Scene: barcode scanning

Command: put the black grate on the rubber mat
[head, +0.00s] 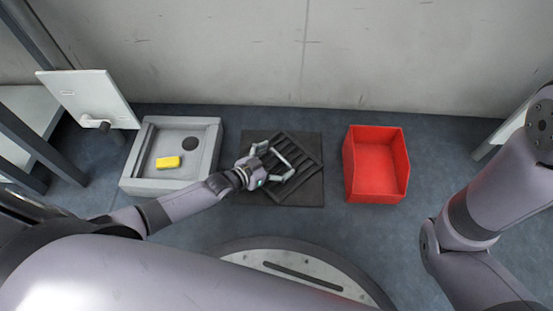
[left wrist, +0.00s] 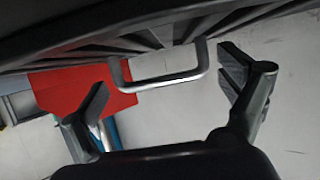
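The black grate (head: 297,153) lies over the dark rubber mat (head: 308,197) in the head view, turned at an angle to the mat's edges. Its slatted underside or edge fills the top of the left wrist view (left wrist: 100,42), with a metal handle (left wrist: 165,82) sticking out. My left gripper (head: 277,163) is at the grate's left side. Its fingers also show in the left wrist view (left wrist: 165,75), spread wide with the handle between them and gaps at both sides. My right arm shows at the right, but its gripper is out of view.
A red bin (head: 348,170) stands right of the mat. A grey basin (head: 140,184) with a yellow block (head: 168,162) in it stands left. A white panel (head: 90,92) is behind the basin. Floor between mat and red bin is clear; a concrete wall is behind.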

